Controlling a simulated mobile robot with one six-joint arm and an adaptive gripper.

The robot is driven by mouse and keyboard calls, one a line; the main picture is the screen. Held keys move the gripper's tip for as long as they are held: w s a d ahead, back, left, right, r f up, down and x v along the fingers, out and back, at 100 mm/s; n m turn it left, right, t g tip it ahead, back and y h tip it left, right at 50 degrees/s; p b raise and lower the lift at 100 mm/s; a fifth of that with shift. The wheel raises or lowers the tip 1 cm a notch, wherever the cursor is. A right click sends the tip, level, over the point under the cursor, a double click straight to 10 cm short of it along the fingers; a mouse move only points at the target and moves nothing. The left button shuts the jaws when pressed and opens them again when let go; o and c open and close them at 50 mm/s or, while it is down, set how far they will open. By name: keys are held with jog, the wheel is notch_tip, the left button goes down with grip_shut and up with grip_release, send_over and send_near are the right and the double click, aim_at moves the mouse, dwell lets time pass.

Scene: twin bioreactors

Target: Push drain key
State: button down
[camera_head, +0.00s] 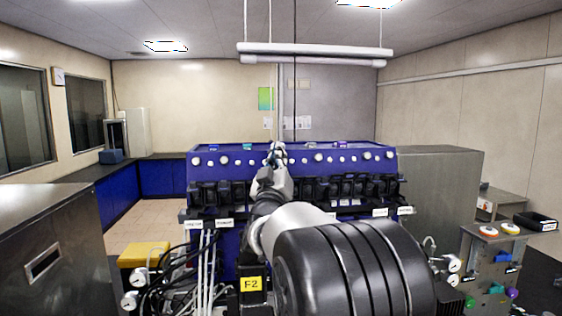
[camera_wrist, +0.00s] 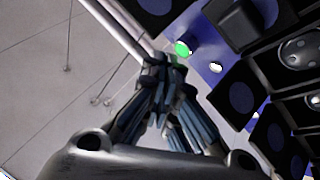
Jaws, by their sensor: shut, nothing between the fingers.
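The blue bioreactor console (camera_head: 330,170) stands in front of me, with a row of white round knobs or buttons and a few small coloured pieces along its top. No readable label marks the drain key, so I cannot tell which control it is. My gripper (camera_head: 276,150) is shut and empty, at the console's upper panel left of centre. In the wrist view my gripper's fingertips (camera_wrist: 160,62) are together close to a lit green round button (camera_wrist: 182,48) on the blue panel. A small white button (camera_wrist: 215,67) lies just right of it. I cannot tell whether the fingertips touch the green button.
Black blocky parts (camera_head: 355,188) line the console below the knobs. Cables and gauges (camera_head: 140,280) crowd the lower left, beside a yellow box (camera_head: 145,254). A metal cabinet (camera_head: 440,190) stands right of the console. Open floor (camera_head: 145,215) shows at left.

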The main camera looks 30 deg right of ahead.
notch_tip(320, 180, down, 2)
jog(key=shift+w+a+f+b, duration=0.1)
jog(key=shift+b, duration=0.25)
jog(key=s+b, duration=0.1)
jog(key=s+a+b, duration=0.1)
jog(key=shift+s+a+r, duration=0.2)
jog(key=shift+s+r, duration=0.15)
jog(key=shift+s+a+r+b, duration=0.25)
jog(key=shift+s+a+r, duration=0.1)
jog(key=shift+s, duration=0.15)
jog(key=shift+s+a+r+b, duration=0.2)
jog(key=shift+s+r+b, duration=0.1)
jog(key=shift+s, duration=0.2)
